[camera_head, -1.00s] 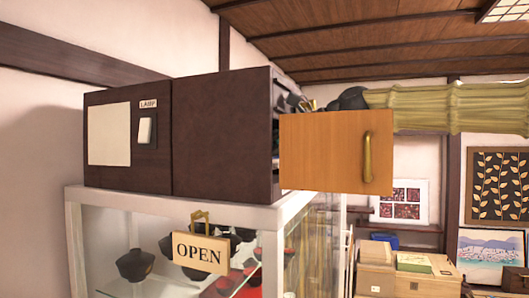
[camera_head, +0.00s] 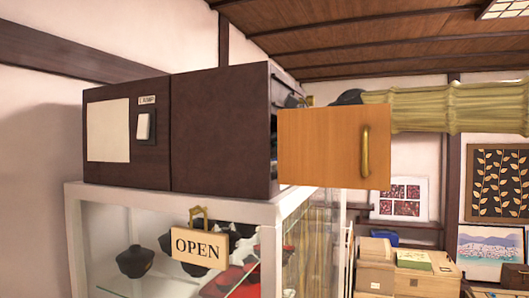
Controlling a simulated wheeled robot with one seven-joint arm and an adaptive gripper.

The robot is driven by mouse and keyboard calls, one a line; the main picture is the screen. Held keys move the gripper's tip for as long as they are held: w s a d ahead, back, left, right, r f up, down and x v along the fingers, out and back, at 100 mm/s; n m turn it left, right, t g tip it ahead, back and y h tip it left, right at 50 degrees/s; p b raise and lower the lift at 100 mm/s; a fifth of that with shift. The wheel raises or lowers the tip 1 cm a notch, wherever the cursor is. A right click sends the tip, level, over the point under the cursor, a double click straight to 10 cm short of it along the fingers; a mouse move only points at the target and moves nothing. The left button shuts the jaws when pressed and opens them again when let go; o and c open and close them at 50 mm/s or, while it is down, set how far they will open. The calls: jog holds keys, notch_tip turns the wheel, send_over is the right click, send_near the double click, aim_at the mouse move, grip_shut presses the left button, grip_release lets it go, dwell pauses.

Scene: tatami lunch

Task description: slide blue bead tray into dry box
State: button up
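The dark brown box (camera_head: 221,130), which I take to be the dry box, stands on a white-framed glass case. Its orange wooden door (camera_head: 322,148) with a brass handle stands open on the right side. My gripper (camera_head: 296,101) is at the box's open side, behind the door's top edge. Only some dark parts of it show above the door. Its fingers are mostly hidden, so I cannot see whether they are open or what they hold. I cannot make out the blue bead tray. The inside of the box is almost wholly hidden.
The glass case (camera_head: 270,212) holds dark bowls and carries an OPEN sign (camera_head: 199,245). Wooden boxes (camera_head: 408,269) with a small blue item (camera_head: 384,237) behind them stand at lower right. Framed pictures hang on the right wall. The open door blocks the view.

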jog(key=shift+a+f, duration=0.1)
jog(key=shift+f, duration=0.35)
jog(key=o, duration=1.2)
jog(key=shift+c, duration=0.2)
